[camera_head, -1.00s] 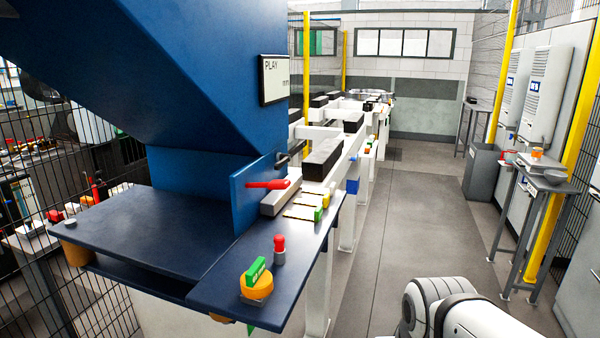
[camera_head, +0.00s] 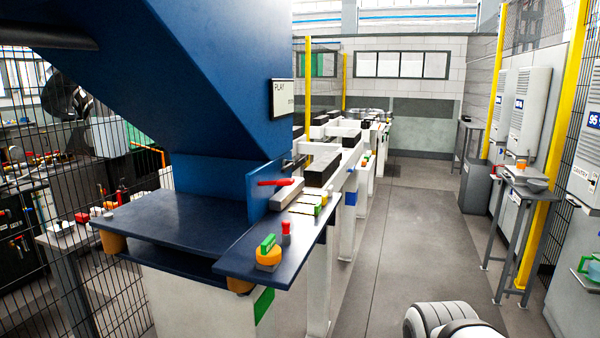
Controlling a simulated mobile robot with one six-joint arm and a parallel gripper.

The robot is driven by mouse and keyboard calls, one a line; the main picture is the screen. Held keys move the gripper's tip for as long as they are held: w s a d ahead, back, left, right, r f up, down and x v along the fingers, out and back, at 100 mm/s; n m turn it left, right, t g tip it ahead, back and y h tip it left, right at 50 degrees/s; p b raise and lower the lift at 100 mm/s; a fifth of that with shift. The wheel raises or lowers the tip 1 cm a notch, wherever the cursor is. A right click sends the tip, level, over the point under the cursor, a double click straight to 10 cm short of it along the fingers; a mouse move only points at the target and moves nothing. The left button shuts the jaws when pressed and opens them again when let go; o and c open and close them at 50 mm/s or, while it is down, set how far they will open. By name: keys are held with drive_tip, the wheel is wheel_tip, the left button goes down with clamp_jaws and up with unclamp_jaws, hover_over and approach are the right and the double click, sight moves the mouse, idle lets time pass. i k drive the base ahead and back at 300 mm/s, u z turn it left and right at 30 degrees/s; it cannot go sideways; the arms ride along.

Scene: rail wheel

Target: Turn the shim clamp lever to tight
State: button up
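A red lever (camera_head: 273,183) sits on the blue upright plate (camera_head: 262,200) of the machine, pointing roughly level to the left; I take it to be the shim clamp lever. A grey block (camera_head: 286,193) lies just right of it, with shim strips (camera_head: 303,204) beside that. Any tight or loose marking is too small to read. My gripper is not in view; only a white and grey link of my arm shows at the bottom right, well away from the lever.
The blue table (camera_head: 170,219) carries an orange knob (camera_head: 268,257) with a green top and a small red-topped peg (camera_head: 286,232). A display (camera_head: 283,98) hangs above. A grey side stand (camera_head: 524,188) is at right. The aisle floor (camera_head: 405,235) is clear.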

sight(289, 164)
drive_tip(key=u, duration=0.15)
drive_tip(key=i, duration=0.95)
drive_tip(key=z, duration=0.1)
